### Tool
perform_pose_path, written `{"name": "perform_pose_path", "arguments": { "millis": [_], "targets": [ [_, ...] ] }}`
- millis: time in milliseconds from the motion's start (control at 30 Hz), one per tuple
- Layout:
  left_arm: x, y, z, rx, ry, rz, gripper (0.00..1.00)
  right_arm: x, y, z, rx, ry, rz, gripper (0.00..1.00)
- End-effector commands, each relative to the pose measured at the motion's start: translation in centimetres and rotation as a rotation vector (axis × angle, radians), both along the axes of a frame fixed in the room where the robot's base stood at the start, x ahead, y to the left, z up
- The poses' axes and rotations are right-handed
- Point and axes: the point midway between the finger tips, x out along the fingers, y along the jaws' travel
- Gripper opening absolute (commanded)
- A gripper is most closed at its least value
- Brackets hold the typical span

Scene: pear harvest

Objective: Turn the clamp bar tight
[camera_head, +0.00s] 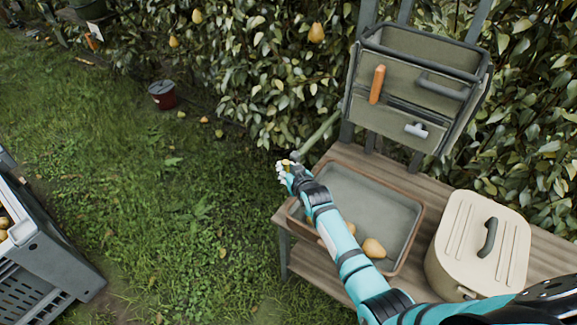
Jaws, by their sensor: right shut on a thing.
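My right gripper (286,169) is at the end of my teal arm, beyond the left edge of the wooden bench. It is shut on a small yellowish part (287,162), mostly hidden by the fingers. I cannot tell whether this is the clamp bar. A pale green bar (320,134) slants up and right from near the gripper toward the bench's back post. Whether it joins the held part is unclear. No clamp bar is otherwise clearly visible. My left gripper is not in view.
The bench (445,180) bears a shallow tray (418,222) with several pears, partly under my arm, and a cream lidded box (480,240).

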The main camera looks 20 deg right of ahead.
Motion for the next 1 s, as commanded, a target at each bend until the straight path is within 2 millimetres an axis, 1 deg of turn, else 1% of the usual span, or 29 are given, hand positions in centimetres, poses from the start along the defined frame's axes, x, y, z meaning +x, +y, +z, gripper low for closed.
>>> {"name": "perform_pose_path", "arguments": {
  "millis": [267,300,433,467,767,867,1000],
  "targets": [
    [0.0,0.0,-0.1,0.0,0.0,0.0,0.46,0.1,0.1,0.2,0.002,-0.004,0.001,0.0],
    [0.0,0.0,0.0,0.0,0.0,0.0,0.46,0.1,0.1,0.2,0.002,-0.005,0.001,0.26],
    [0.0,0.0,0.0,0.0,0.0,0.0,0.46,0.1,0.1,0.1,0.002,-0.004,0.001,0.43],
    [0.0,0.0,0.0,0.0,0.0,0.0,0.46,0.1,0.1,0.1,0.002,-0.003,0.001,0.46],
    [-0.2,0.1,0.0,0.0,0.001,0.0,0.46,-0.1,0.0,0.1,0.0,-0.002,0.0,0.46],
    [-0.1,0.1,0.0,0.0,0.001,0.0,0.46,-0.7,0.0,0.3,0.0,-0.001,0.0,0.46],
    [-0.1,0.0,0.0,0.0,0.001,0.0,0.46,-2.4,-0.2,1.0,0.0,-0.001,0.0,0.46]
  ]
}}
